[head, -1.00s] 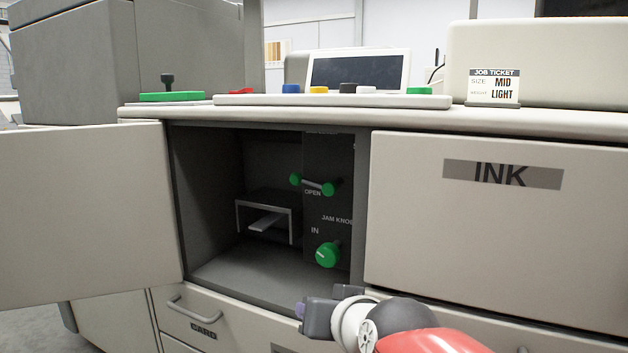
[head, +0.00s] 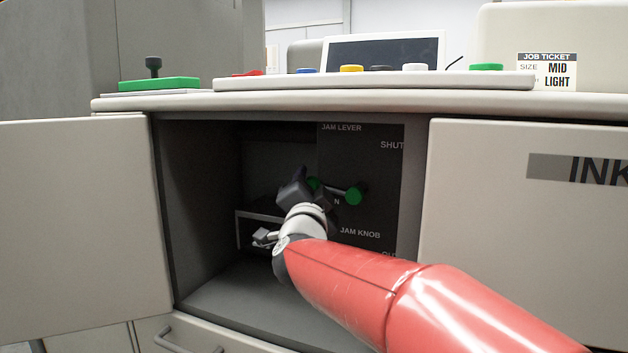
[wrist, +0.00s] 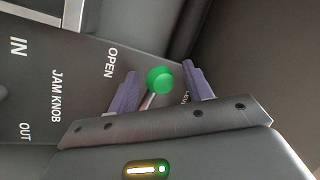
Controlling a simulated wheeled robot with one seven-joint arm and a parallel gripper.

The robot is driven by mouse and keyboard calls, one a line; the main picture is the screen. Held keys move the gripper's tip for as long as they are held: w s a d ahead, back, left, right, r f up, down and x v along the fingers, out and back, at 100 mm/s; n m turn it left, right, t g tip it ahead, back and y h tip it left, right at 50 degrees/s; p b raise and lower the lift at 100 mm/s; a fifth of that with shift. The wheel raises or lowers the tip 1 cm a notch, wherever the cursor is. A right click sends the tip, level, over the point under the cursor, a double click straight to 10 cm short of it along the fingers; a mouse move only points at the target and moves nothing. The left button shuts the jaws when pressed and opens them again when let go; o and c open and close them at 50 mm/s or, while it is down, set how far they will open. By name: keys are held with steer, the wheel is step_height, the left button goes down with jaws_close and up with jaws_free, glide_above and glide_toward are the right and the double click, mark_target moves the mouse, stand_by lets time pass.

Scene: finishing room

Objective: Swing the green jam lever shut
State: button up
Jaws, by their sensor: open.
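The green jam lever (head: 354,195) is a rod with green ends on the dark panel inside the open cabinet bay. Its left end shows partly beside my gripper (head: 296,188). "SHUT" is printed above and right of the lever; the "OPEN" label is mostly covered by my gripper. In the wrist view, a green ball of the lever (wrist: 160,80) sits between the two purple fingers of my gripper (wrist: 160,70). The fingers are open, with a gap visible on both sides of the ball. The lower rod is hidden by my gripper.
The left door (head: 80,215) stands open, and the INK door (head: 530,220) borders the bay on the right. A grey bracket (head: 240,230) is at the bay's back left. My arm hides the jam knob. The bay floor (head: 240,300) is clear.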

steer(key=shift+x, duration=1.4)
jaws_close()
